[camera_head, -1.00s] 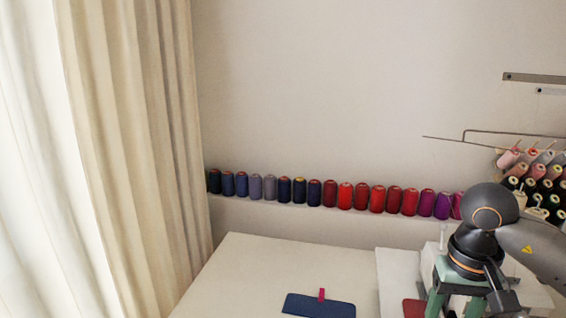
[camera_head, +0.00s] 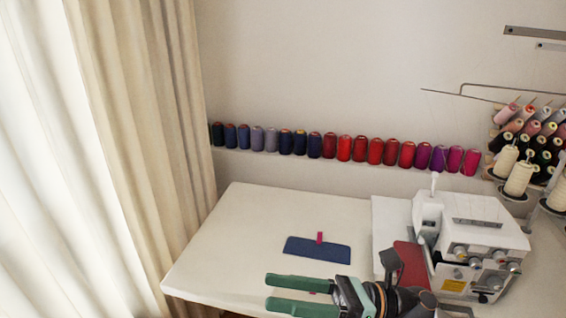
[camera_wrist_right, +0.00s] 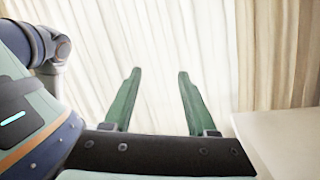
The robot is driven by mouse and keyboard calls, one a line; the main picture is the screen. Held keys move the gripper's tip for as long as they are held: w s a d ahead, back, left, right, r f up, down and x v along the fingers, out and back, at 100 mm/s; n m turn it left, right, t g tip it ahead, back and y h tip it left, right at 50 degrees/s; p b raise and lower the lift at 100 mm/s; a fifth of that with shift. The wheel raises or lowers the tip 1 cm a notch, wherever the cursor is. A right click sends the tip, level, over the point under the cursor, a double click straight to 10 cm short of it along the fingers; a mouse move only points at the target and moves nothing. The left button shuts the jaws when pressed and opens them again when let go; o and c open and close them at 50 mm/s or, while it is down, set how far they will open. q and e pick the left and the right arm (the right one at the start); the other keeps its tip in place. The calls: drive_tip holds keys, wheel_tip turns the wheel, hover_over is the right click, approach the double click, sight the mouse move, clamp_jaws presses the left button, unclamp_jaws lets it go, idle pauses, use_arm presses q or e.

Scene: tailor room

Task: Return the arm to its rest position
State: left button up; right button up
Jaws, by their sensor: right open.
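My right gripper (camera_head: 270,292) is at the bottom centre of the head view, with its two green fingers pointing left. It is open and empty, in front of the white table's front edge or over it; I cannot tell which. In the right wrist view, the fingers (camera_wrist_right: 157,75) stand apart with only curtain between and beyond them. My left gripper is not in view.
A blue cloth piece (camera_head: 318,250) with a pink tab (camera_head: 320,238) lies on the white table (camera_head: 235,225). A white sewing machine (camera_head: 468,235) and a red piece (camera_head: 411,265) are at the right. Several spools (camera_head: 345,148) line the wall. A curtain (camera_head: 150,130) hangs left.

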drive_tip(key=w+d+f+m+t+h, duration=0.3)
drive_tip(key=m+t, duration=0.5)
drive_tip(key=m, duration=0.4)
drive_tip(key=w+d+f+m+t+h, duration=0.25)
drive_tip(key=m+t, duration=0.55)
drive_tip(key=m, duration=0.4)
drive_tip(key=d+f+m+h, duration=0.6)
drive_tip(key=f+m+h, duration=0.2)
drive_tip(key=f+m, duration=0.35)
drive_tip(key=s+d+f+m+g+h, duration=0.2)
drive_tip(key=s+f+m, duration=0.4)
drive_tip(key=f, duration=0.3)
drive_tip(key=s+d+f+m+g+h+p, duration=0.1)
drive_tip(key=s+d+f+m+g+h, duration=0.1)
drive_tip(key=s+f+m+g, duration=0.3)
drive_tip(key=s+d+f+m, duration=0.1)
drive_tip(key=s+f, duration=0.2)
drive_tip(key=f, duration=0.1)
drive_tip(key=shift+s+h, duration=0.3)
drive_tip(key=shift+h, duration=0.05)
drive_tip(key=shift+m, duration=0.25)
